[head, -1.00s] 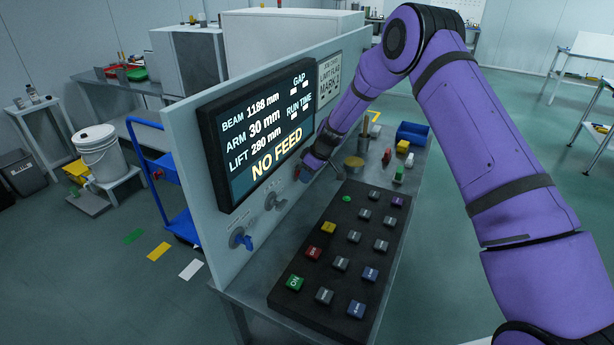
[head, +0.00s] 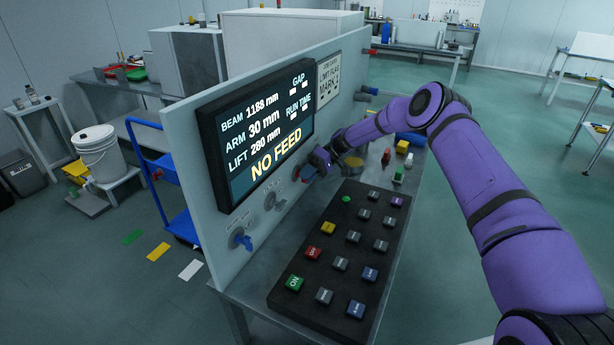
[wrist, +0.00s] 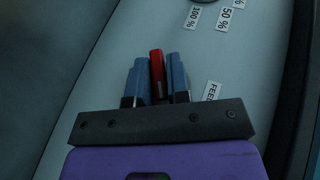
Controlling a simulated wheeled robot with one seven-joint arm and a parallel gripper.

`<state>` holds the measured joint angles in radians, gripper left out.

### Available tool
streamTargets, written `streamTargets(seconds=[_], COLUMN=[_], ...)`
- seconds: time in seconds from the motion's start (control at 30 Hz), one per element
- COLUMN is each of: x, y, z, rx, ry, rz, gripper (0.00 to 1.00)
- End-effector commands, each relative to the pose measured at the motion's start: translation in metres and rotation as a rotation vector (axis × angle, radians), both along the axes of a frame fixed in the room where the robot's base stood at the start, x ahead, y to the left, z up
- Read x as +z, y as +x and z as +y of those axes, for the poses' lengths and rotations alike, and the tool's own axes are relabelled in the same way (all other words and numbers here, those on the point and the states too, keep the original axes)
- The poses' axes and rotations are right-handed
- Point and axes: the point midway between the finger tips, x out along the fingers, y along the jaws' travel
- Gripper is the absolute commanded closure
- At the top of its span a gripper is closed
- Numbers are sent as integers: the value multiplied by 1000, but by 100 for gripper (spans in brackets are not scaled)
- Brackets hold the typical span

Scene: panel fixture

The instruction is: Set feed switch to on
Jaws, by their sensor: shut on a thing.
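The feed switch has a red handle (wrist: 157,70), seen in the wrist view between the two blue fingers of my gripper (wrist: 160,82). My gripper is shut on this handle, in front of the panel. A label beginning "FEED" (wrist: 211,91) sits right beside the fingers, partly hidden by the gripper mount. In the head view my gripper (head: 308,172) is at the panel face, below the display's right end. The display (head: 262,130) reads "NO FEED". The switch's base is hidden, and I cannot tell its exact setting.
A grey knob (head: 275,200) and a blue-handled switch (head: 241,239) sit on the panel (head: 205,215) to the left. A dark keypad (head: 345,255) with several coloured buttons lies on the bench below. A brass-coloured round piece (head: 353,162) stands just right of my gripper.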

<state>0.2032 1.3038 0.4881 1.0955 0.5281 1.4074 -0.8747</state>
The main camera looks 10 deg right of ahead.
Motion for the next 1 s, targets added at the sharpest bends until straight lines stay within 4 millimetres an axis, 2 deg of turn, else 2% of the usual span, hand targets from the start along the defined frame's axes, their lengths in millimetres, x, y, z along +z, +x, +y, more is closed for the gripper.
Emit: streamTargets(seconds=[0.5, 1.0], x=[-3, -3], y=[1, 0], z=[-1, 0], rx=[-2, 0], ry=[224, 278], rz=[307, 385], gripper=[100, 100])
